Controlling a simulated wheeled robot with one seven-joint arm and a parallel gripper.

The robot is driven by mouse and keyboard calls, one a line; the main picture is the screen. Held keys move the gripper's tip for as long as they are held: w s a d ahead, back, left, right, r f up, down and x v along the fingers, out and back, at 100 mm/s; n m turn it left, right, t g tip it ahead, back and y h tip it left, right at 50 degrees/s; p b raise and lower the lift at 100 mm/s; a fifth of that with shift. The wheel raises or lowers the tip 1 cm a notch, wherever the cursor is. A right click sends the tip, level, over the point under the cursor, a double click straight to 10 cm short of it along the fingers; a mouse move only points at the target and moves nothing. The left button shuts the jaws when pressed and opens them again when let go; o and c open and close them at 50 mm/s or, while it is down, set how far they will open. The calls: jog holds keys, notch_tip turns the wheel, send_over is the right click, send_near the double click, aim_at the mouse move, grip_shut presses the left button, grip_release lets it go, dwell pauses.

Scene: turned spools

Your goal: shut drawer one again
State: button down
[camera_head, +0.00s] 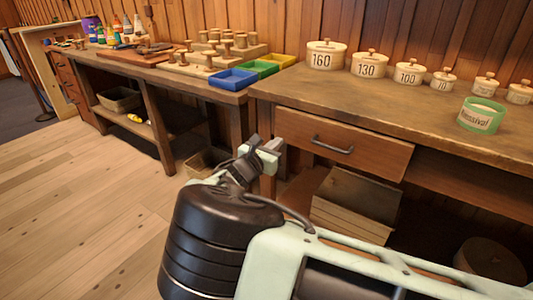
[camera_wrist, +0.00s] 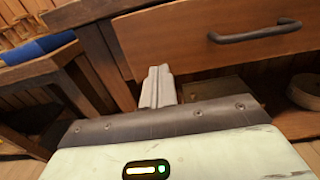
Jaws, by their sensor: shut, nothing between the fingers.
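A brown wooden drawer front (camera_head: 310,150) with a dark bar handle (camera_head: 333,146) sits under the top of the right workbench. My gripper (camera_head: 268,152) is shut and empty, near the drawer's left end and left of the handle. In the wrist view my shut fingers (camera_wrist: 158,85) point up at the lower left part of the drawer front (camera_wrist: 170,45); the handle (camera_wrist: 255,32) is to their upper right. I cannot tell whether the fingers touch the wood.
Lidded pots, including one marked 160 (camera_head: 325,56), and a green-rimmed tub (camera_head: 481,115) stand on the right bench (camera_head: 420,98). Boxes (camera_head: 355,205) sit below the drawer. Blue (camera_head: 232,79), green and yellow trays are on the left bench. The floor (camera_head: 80,210) at left is clear.

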aim_at(292, 129)
jog(key=shift+x, duration=3.15)
jog(key=x, duration=0.4)
jog(key=shift+w+d+b, duration=0.1)
jog(key=shift+d+b, duration=0.1)
jog(key=shift+b, duration=0.15)
jog(key=shift+w+d+r, duration=0.1)
jog(key=shift+r, duration=0.05)
jog(key=shift+r, duration=0.1)
